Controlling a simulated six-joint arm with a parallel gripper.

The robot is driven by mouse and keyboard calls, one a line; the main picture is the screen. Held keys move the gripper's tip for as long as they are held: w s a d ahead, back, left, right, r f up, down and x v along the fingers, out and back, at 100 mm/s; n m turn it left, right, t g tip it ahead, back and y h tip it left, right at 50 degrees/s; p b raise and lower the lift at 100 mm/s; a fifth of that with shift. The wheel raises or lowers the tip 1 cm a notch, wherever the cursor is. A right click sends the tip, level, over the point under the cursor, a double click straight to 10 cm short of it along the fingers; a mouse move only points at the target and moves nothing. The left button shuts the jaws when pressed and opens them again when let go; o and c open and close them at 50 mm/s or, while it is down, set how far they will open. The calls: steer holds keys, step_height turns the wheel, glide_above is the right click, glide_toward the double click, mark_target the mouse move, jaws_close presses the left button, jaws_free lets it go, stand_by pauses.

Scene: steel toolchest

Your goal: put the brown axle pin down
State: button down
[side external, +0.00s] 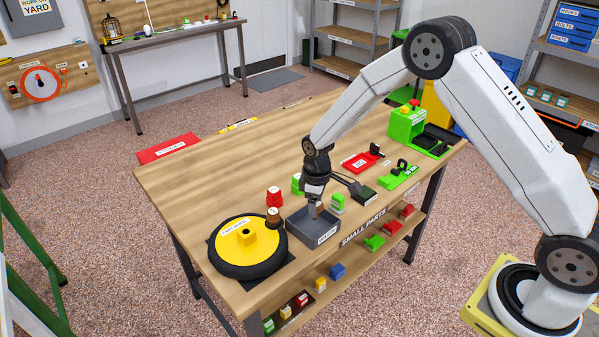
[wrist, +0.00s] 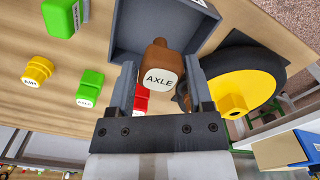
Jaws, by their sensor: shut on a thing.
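My gripper (wrist: 158,90) is shut on the brown axle pin (wrist: 159,62), which has a white AXLE label facing the wrist camera. In the wrist view the pin sits between the two fingers, against the inside of the grey tray (wrist: 118,38). In the side view my gripper (side external: 313,210) points down at the open grey tray (side external: 322,236), with its tips at about rim level. The held pin is hard to make out there, and I cannot tell whether it touches the tray floor.
Beside the tray are a black wheel with a yellow hub (side external: 247,237), another brown piece (side external: 273,215) and a red piece (side external: 273,197). Green pieces (side external: 338,203) stand behind and right of it. Red and green fixtures (side external: 398,176) lie farther right.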

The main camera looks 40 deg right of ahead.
steer(key=shift+w+f, duration=0.2)
steer(key=shift+f, duration=0.05)
steer(key=shift+w+f, duration=0.15)
steer(key=shift+f, duration=1.55)
steer(key=shift+f, duration=0.15)
jaws_free()
step_height(320, 180, up, 12)
steer(key=shift+r, duration=0.15)
